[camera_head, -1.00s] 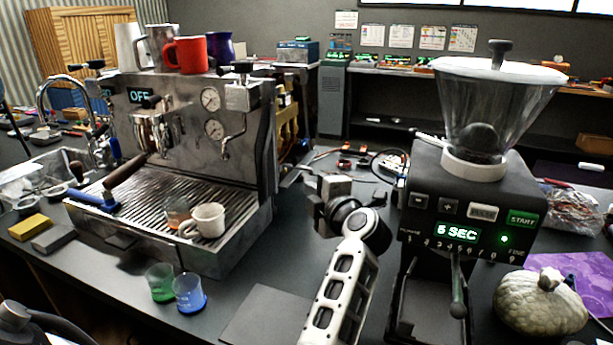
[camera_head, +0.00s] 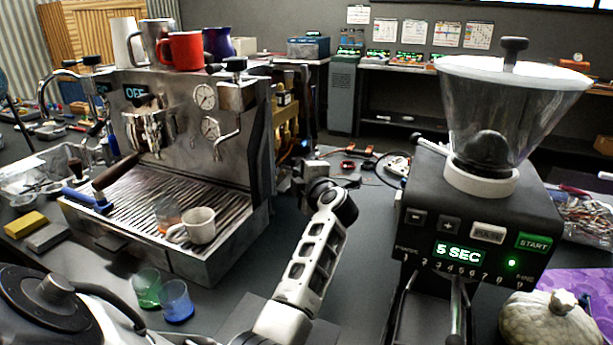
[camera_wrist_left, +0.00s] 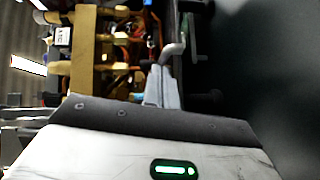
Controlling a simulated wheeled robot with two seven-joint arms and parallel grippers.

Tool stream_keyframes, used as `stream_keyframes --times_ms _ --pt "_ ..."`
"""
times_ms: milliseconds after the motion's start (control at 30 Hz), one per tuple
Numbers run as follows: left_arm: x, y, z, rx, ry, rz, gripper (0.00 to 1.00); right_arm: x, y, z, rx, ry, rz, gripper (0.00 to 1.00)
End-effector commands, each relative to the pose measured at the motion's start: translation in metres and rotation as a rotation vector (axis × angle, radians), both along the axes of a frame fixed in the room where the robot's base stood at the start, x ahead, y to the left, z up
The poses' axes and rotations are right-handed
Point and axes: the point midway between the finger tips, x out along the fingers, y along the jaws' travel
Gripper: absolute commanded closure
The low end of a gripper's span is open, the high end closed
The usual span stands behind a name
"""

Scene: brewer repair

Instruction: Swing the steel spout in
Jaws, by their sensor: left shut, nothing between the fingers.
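A bent grey steel pipe (camera_wrist_left: 173,52), which looks like the spout, shows in the left wrist view just beyond the finger tips; I cannot tell whether they touch. My left gripper (camera_wrist_left: 163,88) is shut and empty there. In the head view my left gripper (camera_head: 304,180) is beyond its wrist, to the right of the steel espresso machine (camera_head: 185,110), partly hidden by my own arm. I cannot make out that pipe in the head view. A thin curved steel wand (camera_head: 226,143) hangs at the machine's front right. My right gripper is not in view.
Brass parts (camera_wrist_left: 95,55) in the machine's open side are close to my left gripper. A grinder (camera_head: 480,215) stands at the right. A white cup (camera_head: 200,225) is on the drip tray; green (camera_head: 146,286) and blue (camera_head: 177,300) cups stand in front.

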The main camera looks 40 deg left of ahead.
Motion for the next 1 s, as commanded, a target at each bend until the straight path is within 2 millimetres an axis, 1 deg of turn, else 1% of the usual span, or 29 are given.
stream_keyframes --times_ms 367,533,867,1000 --pt "0.001 -0.001 -0.001 -0.002 0.0 0.016 1.0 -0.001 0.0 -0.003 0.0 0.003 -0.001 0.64" --pt "0.003 0.0 -0.002 -0.003 -0.002 0.082 1.0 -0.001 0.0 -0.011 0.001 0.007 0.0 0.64" --pt "0.004 0.002 -0.001 -0.001 0.0 0.16 1.0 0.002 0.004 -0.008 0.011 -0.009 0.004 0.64" --pt "0.004 0.003 -0.002 -0.002 0.0 0.197 1.0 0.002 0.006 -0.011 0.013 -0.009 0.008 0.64"
